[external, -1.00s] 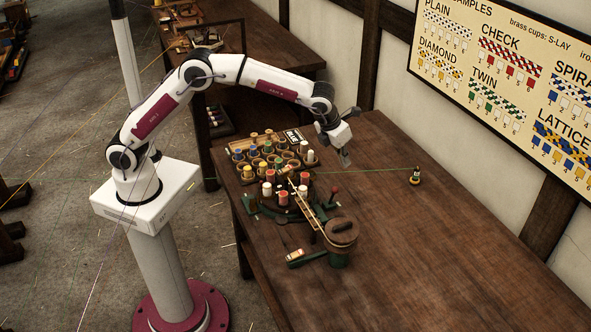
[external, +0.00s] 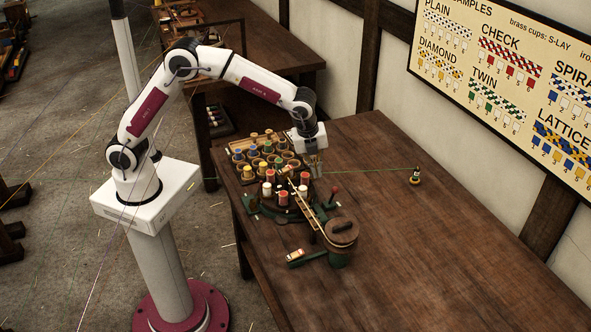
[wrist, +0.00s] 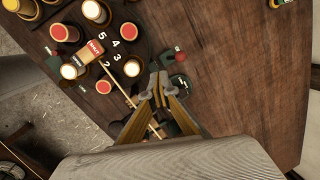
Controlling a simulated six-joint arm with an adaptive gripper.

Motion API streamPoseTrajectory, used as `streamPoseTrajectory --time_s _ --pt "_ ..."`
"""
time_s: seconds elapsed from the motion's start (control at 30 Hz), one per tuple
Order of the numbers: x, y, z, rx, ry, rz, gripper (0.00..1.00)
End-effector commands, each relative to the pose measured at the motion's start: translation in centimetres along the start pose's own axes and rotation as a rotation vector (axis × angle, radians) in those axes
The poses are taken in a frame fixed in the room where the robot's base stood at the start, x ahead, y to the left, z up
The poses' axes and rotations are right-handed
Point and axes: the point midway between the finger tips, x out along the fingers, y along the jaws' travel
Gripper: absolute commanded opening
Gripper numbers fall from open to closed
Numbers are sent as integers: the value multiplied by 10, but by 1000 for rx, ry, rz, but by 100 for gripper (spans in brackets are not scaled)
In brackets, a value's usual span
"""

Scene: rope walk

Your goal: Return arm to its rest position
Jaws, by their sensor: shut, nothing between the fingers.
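My gripper (external: 316,168) hangs above the work table (external: 420,250), over the right side of the bobbin tray (external: 236,157) in the external view. It points downward. In the wrist view the two fingertips of my gripper (wrist: 160,90) are together, with nothing held between them. Below them in that view lie a thin wooden rod (wrist: 122,88) and several red and white bobbins (wrist: 133,67) on a dark numbered base.
A green thread (external: 370,169) runs right to a small post (external: 415,177). A sample board (external: 500,80) hangs on the wall.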

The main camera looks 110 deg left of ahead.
Motion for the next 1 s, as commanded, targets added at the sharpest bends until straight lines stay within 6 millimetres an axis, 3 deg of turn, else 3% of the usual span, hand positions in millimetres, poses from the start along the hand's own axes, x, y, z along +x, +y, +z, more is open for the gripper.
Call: streamPoseTrajectory --time_s 0.5,1.0 --pt "-69 95 -13 -551 46 39 0" --pt "-126 188 -18 -926 99 57 0"
